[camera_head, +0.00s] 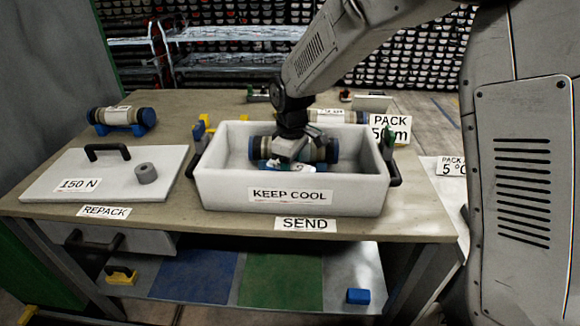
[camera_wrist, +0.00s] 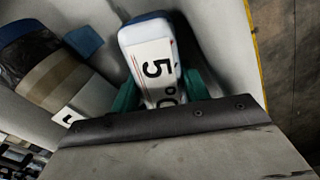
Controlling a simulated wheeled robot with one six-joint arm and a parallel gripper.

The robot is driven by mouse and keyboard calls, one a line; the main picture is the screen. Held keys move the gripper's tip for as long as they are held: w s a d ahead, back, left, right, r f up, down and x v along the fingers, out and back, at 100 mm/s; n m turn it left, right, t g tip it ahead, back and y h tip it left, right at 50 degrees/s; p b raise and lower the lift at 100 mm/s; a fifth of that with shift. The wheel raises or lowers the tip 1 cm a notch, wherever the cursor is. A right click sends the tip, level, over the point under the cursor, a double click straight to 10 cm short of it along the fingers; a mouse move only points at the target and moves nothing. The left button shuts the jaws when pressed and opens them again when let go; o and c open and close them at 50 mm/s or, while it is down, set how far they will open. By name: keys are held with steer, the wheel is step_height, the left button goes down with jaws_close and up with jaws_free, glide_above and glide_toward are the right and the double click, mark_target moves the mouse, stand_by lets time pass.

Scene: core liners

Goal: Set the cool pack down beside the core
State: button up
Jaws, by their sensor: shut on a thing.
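The core (camera_head: 318,150), a tan cylinder with blue ends, lies inside the white box (camera_head: 230,190) labelled KEEP COOL. The core also shows at the left of the wrist view (camera_wrist: 45,68), with a dark band and a blue end. My gripper (camera_head: 287,160) reaches down into the box in front of the core. It is shut on the cool pack (camera_wrist: 150,45), a white and blue block with a 5 °C label, held between green fingertips. The pack lies beside the core with a narrow gap in the wrist view. I cannot tell whether it touches the box floor.
A white lid (camera_head: 60,178) with a black handle and a grey tape roll (camera_head: 146,173) lies left of the box. Another core (camera_head: 122,115) rests on a blue cradle behind it. The box walls and black side handles surround my gripper closely.

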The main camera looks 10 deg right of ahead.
mark_target(292, 165)
steer(key=shift+f, duration=0.35)
steer(key=o, duration=1.3)
steer(key=shift+o, duration=0.2)
step_height(292, 165, up, 8)
steer(key=shift+f, duration=0.1)
steer(key=s+d+r+m, duration=0.1)
steer(key=s+d+r, duration=0.2)
steer(key=s+d+r+m, duration=0.1)
steer(key=s+d+r, duration=0.2)
steer(key=shift+s+d+r+m, duration=0.25)
steer(key=shift+s+r+m, duration=0.05)
steer(key=shift+s, duration=0.1)
steer(key=s+d+r+m, duration=0.1)
steer(key=s+d+m, duration=0.3)
steer(key=s, duration=0.9)
steer(key=s+d+r+m+t, duration=0.1)
steer(key=s+d+m, duration=0.3)
steer(key=s+d, duration=0.3)
steer(key=s, duration=0.5)
steer(key=shift+s+d+m, duration=0.15)
steer(key=shift+s+m, duration=0.15)
steer(key=shift+s, duration=0.05)
